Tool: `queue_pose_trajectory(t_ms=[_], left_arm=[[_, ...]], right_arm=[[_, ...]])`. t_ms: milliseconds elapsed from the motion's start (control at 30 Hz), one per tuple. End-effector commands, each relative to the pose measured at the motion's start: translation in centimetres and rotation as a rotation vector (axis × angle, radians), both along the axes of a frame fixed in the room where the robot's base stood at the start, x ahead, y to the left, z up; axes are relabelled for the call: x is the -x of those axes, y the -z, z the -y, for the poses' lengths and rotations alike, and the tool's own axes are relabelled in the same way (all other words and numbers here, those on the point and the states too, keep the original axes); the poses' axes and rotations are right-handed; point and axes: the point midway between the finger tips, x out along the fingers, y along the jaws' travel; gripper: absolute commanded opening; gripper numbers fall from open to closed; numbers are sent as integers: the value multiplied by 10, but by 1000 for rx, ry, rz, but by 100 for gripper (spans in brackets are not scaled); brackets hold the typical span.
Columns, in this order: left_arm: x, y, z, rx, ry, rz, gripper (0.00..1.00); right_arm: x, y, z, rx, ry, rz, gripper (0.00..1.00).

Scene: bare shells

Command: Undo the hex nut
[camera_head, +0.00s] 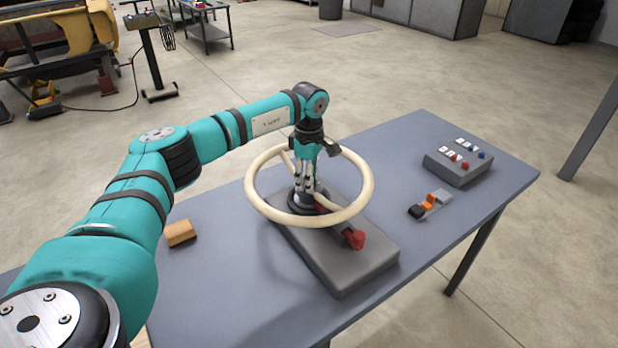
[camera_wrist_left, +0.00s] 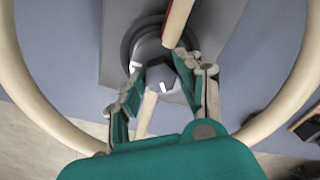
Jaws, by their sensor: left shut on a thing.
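A cream steering wheel (camera_head: 357,209) sits on a grey base block (camera_head: 345,268) on the table; its rim also shows in the left wrist view (camera_wrist_left: 24,75). My left gripper (camera_head: 308,187) reaches down into the middle of the wheel from above. In the left wrist view its fingers (camera_wrist_left: 158,72) close on either side of the dark hex nut (camera_wrist_left: 160,77) at the hub, and it is shut on the nut. In the head view the fingers hide the nut. My right gripper is not in view.
A red-ended lever (camera_head: 353,239) sticks out on the base below the rim. A wooden block (camera_head: 180,233) lies left of the wheel. A small orange-and-grey switch piece (camera_head: 430,204) and a grey button box (camera_head: 459,163) stand to the right. The table (camera_head: 240,285) is otherwise clear.

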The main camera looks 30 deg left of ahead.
Motion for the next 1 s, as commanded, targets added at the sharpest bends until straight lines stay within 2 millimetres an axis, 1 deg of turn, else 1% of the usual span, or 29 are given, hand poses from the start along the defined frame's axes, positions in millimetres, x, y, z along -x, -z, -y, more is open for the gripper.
queue_pose_trajectory(t_ms=[200, 600, 633, 700, 800, 1000], left_arm=[[-1, -1, 0, 1, -36, 2, 3], [-1, -1, 0, 1, -39, 2, 3], [-1, -1, 0, 1, -39, 2, 39], [-1, -1, 0, 1, -39, 2, 49], [0, -1, 0, 1, -39, 2, 59], [0, 0, 0, 0, -39, 1, 59]], right_arm=[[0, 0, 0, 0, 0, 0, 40], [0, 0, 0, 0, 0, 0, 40], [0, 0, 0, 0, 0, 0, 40], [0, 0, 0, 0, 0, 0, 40], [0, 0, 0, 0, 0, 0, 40], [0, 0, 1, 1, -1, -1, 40]])
